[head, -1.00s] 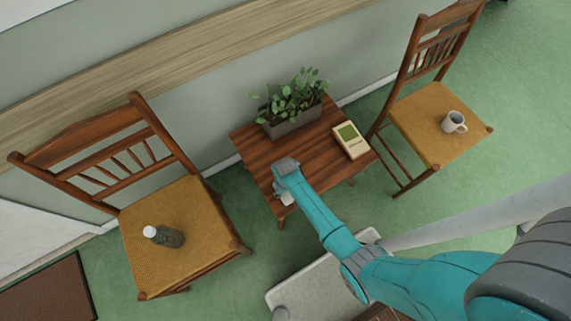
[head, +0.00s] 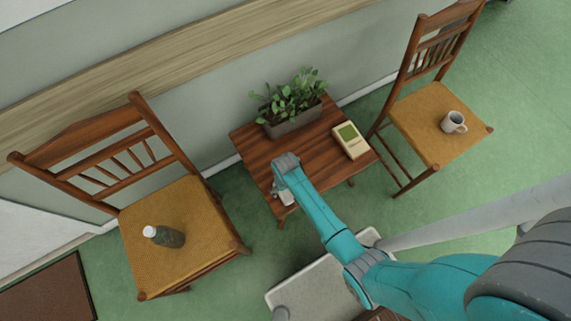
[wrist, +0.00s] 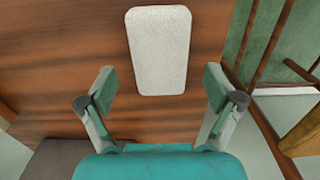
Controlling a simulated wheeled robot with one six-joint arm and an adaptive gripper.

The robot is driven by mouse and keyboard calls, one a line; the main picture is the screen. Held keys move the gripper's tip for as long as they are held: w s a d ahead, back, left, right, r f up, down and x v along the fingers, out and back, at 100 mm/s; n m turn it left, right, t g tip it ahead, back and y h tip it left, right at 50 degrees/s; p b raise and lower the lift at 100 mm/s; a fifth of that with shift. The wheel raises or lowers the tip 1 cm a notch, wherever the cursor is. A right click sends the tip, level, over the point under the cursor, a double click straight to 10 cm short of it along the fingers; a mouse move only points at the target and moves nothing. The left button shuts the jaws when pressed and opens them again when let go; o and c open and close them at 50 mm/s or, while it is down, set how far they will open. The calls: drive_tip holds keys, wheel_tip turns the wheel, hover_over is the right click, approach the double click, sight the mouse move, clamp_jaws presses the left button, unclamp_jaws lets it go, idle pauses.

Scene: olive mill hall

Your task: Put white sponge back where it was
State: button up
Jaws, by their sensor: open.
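The white sponge (wrist: 160,50) is a pale, rounded rectangular block. In the wrist view it lies flat on the reddish-brown wooden table (wrist: 60,75), beyond my open fingers. My gripper (wrist: 158,82) has its two fingers spread wide, with nothing held between them; the sponge lies roughly centred in line with the gap. In the head view my gripper (head: 284,180) is over the front left part of the table (head: 305,160). A small pale patch there, probably the sponge (head: 287,197), shows beside the wrist, mostly hidden by my arm.
The left chair (head: 190,205) holds a bottle (head: 165,236). The right chair (head: 425,125) holds a mug (head: 454,122). The table's middle is clear.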

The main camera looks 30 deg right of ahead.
wheel_tip(320, 180, up, 9)
idle(0.3)
drive_tip(key=s+r+t, duration=0.3)
drive_tip(key=s+t, duration=0.1)
drive_tip(key=s, duration=0.4)
drive_tip(key=s+r+t, duration=0.2)
drive_tip(key=s+t, duration=0.1)
drive_tip(key=s, duration=0.5)
drive_tip(key=s+r+t, duration=0.2)
drive_tip(key=s+r, duration=0.1)
drive_tip(key=r, duration=0.6)
drive_tip(key=s+r+t, duration=0.3)
drive_tip(key=s+r, duration=0.1)
drive_tip(key=r, duration=0.6)
drive_tip(key=s+r+t, duration=0.3)
drive_tip(key=s+r, duration=0.1)
drive_tip(key=r, duration=0.5)
drive_tip(key=shift+s+r, duration=0.2)
drive_tip(key=shift+s, duration=0.05)
